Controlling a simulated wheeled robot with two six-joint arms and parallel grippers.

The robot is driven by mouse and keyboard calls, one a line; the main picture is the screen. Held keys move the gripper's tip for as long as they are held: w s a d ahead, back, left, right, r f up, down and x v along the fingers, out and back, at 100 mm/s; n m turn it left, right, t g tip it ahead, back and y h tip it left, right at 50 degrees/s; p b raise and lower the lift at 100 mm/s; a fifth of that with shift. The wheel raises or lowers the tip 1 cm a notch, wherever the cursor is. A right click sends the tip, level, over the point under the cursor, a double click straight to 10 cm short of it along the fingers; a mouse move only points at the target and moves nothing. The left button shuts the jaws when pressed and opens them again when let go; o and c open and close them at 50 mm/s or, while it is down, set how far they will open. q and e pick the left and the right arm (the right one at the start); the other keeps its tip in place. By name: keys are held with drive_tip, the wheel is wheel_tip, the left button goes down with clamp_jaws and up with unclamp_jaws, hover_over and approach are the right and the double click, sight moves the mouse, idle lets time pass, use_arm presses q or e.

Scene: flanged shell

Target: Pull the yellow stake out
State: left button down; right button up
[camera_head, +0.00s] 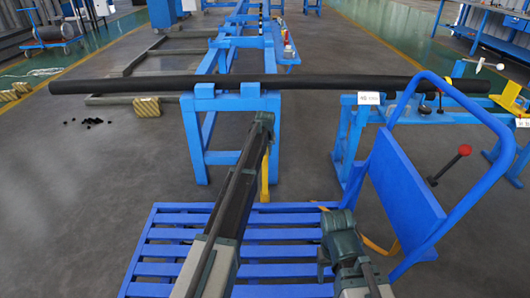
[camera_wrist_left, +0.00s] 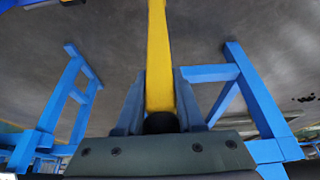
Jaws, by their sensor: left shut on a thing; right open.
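The yellow stake (camera_head: 265,177) shows partly behind my left arm in the head view, beside the blue trestle and below the long black pipe (camera_head: 330,83). In the left wrist view the yellow stake (camera_wrist_left: 158,55) runs up from between the fingers of my left gripper (camera_wrist_left: 159,100), which is shut on it. A dark round end shows at the stake's base there. In the head view my left gripper (camera_head: 265,140) is mostly hidden by its own arm. My right gripper (camera_head: 338,222) is open over the blue slatted platform; its fingers are hard to make out.
The pipe lies across the blue trestle (camera_head: 238,103) and a blue bench at right. A blue cart handle and panel (camera_head: 405,195) stand close to my right arm. The blue slatted platform (camera_head: 165,235) is below. Small black pieces (camera_head: 85,121) lie on the floor at left.

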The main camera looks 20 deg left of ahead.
use_arm(q)
drive_tip(key=shift+r+p, duration=4.45)
drive_tip(key=shift+r, duration=0.25)
